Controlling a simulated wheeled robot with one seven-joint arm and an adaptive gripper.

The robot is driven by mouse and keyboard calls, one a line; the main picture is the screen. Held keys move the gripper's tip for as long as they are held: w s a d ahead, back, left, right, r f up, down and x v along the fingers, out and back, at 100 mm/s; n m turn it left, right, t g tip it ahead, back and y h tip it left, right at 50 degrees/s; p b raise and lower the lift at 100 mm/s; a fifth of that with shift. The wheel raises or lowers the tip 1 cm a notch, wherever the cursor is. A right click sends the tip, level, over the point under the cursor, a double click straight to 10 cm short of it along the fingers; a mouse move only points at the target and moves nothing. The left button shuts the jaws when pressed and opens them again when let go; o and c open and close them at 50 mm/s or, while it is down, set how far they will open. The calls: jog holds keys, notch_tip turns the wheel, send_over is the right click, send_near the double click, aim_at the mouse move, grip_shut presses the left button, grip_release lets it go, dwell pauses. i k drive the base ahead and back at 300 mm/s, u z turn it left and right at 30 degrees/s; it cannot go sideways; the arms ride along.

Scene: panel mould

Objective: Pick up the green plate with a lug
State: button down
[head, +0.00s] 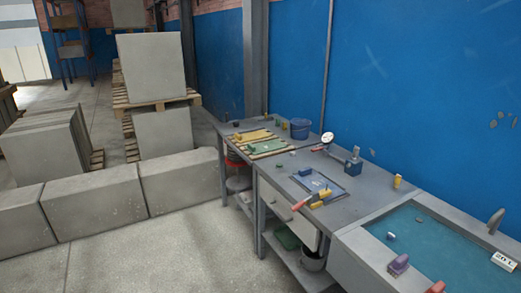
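A flat green piece (271,145) lies on the far part of the grey workbench, beside a flat yellow piece (254,135). A small darker green bit shows at its left end; whether this is a lug is too small to tell. Other small greenish pieces (279,167) lie nearer on the bench. I cannot tell for certain which one is the plate with a lug. My gripper is not in view.
The workbench (268,178) runs along the blue wall. A blue bucket (299,128), a dial gauge (327,138), a blue sheet (318,184) and a red-handled tool (307,200) stand or lie on it. A water-filled basin (430,240) is at right. Concrete blocks (95,200) stand left; the floor between is clear.

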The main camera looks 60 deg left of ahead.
aim_at(262, 148)
jog(key=u, duration=2.45)
jog(key=i, duration=0.7)
jog(key=u, duration=1.05)
jog(key=i, duration=1.65)
jog(key=z, duration=0.3)
jog(key=i, duration=1.1)
jog(key=z, duration=0.95)
